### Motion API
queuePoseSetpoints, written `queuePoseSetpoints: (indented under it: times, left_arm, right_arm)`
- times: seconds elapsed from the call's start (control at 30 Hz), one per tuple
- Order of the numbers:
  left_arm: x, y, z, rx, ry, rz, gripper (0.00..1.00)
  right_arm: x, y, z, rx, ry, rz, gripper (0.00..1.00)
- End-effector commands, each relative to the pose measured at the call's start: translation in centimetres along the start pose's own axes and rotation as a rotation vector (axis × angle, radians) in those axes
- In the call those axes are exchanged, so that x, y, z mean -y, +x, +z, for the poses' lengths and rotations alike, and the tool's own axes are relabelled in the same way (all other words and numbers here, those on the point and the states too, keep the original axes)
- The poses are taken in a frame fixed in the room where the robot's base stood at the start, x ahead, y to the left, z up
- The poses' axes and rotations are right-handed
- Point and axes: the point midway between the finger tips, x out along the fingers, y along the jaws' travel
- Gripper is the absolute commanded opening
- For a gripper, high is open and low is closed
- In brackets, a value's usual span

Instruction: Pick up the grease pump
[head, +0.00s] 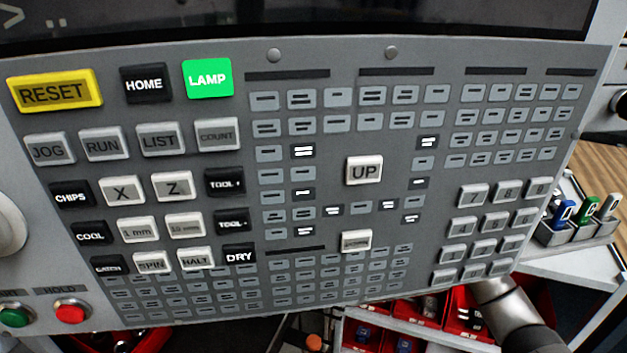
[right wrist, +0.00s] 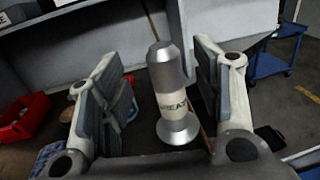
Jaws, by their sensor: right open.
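The grease pump (right wrist: 171,85) is a silver cylinder with a domed top, a pale label reading part of "GREASE" and a flared foot. It stands between the two open fingers of my right gripper (right wrist: 160,95) in the right wrist view. Both fingers look apart from it, with a gap on each side. The pump does not show in the head view, where a control panel (head: 345,120) fills most of the picture. My left gripper is in neither view.
Red bins (head: 466,312) sit on a shelf below the panel. A grey holder with blue, green and white-topped items (head: 587,212) stands at the right. In the right wrist view, a red bin (right wrist: 24,118) lies left and a blue cart (right wrist: 277,50) stands right.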

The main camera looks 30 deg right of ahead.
Motion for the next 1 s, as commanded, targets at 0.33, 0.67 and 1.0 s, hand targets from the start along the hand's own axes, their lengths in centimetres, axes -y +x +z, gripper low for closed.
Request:
queuePoseSetpoints:
  times: [0.33,0.67,1.0]
  left_arm:
    - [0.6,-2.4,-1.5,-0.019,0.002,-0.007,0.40]
    - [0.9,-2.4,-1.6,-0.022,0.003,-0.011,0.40]
    - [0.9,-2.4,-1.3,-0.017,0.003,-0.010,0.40]
  right_arm:
    - [0.3,4.4,-0.5,0.002,0.004,0.000,0.58]
    - [0.3,5.0,-0.8,0.000,0.002,0.000,0.58]
    - [0.3,5.0,-0.8,0.000,0.002,0.000,0.15]
